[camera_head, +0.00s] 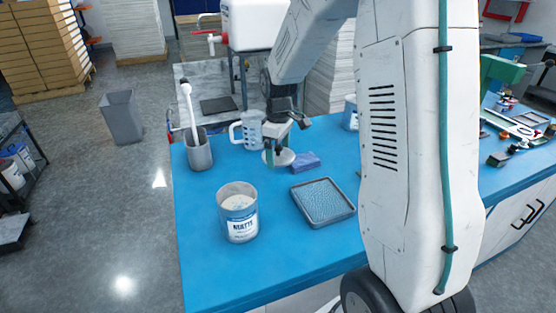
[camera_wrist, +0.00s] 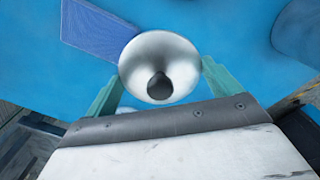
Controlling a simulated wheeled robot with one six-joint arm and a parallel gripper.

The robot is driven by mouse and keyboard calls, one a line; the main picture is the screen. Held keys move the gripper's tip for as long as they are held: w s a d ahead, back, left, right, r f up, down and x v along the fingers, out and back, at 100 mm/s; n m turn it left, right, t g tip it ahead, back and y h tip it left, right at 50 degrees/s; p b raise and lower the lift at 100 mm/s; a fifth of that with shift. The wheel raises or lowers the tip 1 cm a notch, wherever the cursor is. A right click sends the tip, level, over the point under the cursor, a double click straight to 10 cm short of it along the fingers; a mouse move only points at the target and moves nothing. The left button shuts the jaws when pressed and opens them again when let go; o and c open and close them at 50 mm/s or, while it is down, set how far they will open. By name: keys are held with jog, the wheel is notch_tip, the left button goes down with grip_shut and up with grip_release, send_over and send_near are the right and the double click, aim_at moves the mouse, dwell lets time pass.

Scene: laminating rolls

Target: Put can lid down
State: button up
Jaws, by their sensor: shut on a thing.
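My gripper (camera_head: 279,146) is shut on a round, pale metal can lid (camera_head: 281,158). In the wrist view, the lid (camera_wrist: 140,60) sits between the two green fingers of my gripper (camera_wrist: 160,82), with a dark knob at its middle. The lid is over the blue tabletop (camera_head: 205,270) near its back edge, beside a blue sponge (camera_head: 306,162). I cannot tell whether the lid touches the table. The open can (camera_head: 239,228), with a white and blue label, stands upright nearer the front, apart from my gripper.
A grey paint tray (camera_head: 324,201) lies right of the can. A measuring jug (camera_head: 251,132) stands just behind the lid. A grey pot (camera_head: 197,152) with a brush stands at the back left. The front left tabletop is clear.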

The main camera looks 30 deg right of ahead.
aim_at(278, 154)
jog(key=shift+w+f, duration=0.1)
jog(key=shift+f, duration=1.65)
jog(key=shift+f, duration=0.1)
jog(key=shift+f, duration=0.5)
jog(key=o, duration=0.7)
jog(key=shift+a, duration=0.1)
jog(key=shift+s, duration=0.2)
notch_tip(278, 154, up, 13)
jog(key=shift+w, duration=0.15)
jog(key=s+a+r+m, duration=0.2)
jog(key=s+a, duration=0.1)
jog(key=s, duration=0.7)
jog(key=s+a+r+m, duration=0.2)
jog(key=s+a, duration=0.2)
jog(key=s, duration=0.6)
jog(key=s+a+r+m+t, duration=0.1)
jog(key=s+a+r+m, duration=0.1)
jog(key=s, duration=0.8)
jog(key=shift+s+a+r+m, duration=0.3)
jog(key=shift+a+r+m, duration=0.15)
jog(key=shift+a, duration=0.75)
